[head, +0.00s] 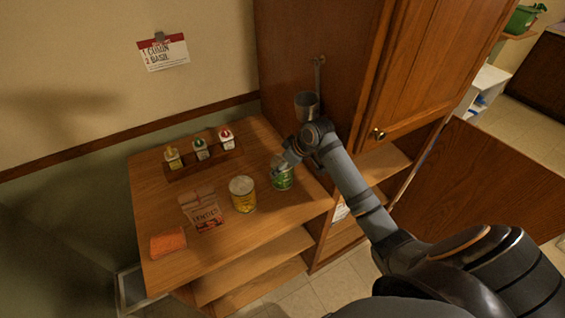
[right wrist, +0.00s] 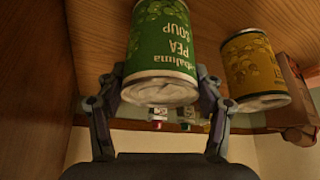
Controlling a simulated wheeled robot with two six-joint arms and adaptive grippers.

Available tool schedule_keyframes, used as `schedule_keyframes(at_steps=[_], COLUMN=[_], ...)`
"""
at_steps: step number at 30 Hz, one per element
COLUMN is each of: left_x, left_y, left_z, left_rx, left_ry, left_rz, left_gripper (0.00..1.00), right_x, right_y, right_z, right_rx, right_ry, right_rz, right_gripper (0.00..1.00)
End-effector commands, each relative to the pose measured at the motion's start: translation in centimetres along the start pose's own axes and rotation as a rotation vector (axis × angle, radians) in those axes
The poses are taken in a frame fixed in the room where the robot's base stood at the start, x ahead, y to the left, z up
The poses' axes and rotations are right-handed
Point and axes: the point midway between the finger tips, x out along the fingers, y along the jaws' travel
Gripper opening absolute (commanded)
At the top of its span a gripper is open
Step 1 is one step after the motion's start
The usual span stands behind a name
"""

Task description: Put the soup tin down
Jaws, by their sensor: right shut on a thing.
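The soup tin is green, with "pea soup" on its label; it shows in the head view (head: 282,177) near the right side of the wooden counter top. In the right wrist view the soup tin (right wrist: 162,45) stands between the two fingers of my right gripper (right wrist: 160,100), and its label appears upside down. My right gripper (head: 285,165) is shut on the tin from above and behind in the head view. I cannot tell whether the tin's base touches the counter. My left gripper is not in view.
A yellow tin (head: 243,194) stands just left of the soup tin. A paper packet (head: 203,212), an orange roll-like item (head: 168,243) and a rack of small bottles (head: 203,158) are also on the counter (head: 270,230). A tall wooden cabinet (head: 300,60) rises at the right.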

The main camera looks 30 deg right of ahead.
Motion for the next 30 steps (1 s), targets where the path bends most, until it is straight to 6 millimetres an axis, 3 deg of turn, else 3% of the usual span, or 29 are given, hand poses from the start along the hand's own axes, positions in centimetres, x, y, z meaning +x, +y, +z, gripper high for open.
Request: schedule_keyframes(at_steps=[12,13,17,30], left_x=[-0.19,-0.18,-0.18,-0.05], left_y=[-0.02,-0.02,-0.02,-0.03], left_z=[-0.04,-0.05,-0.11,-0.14], left_rx=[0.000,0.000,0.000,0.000], left_ry=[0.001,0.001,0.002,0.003], left_rz=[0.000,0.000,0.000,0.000], left_gripper=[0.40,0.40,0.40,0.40], right_x=[0.57,0.60,0.58,-0.25], right_y=[-0.02,-0.02,-0.02,0.13], right_z=[0.23,0.30,0.30,0.17], right_rx=[-0.001,-0.001,-0.001,-0.002], right_ry=[0.004,0.002,0.002,0.003], right_rz=[0.001,0.000,0.000,0.004], right_gripper=[0.15,0.72,0.89,0.90])
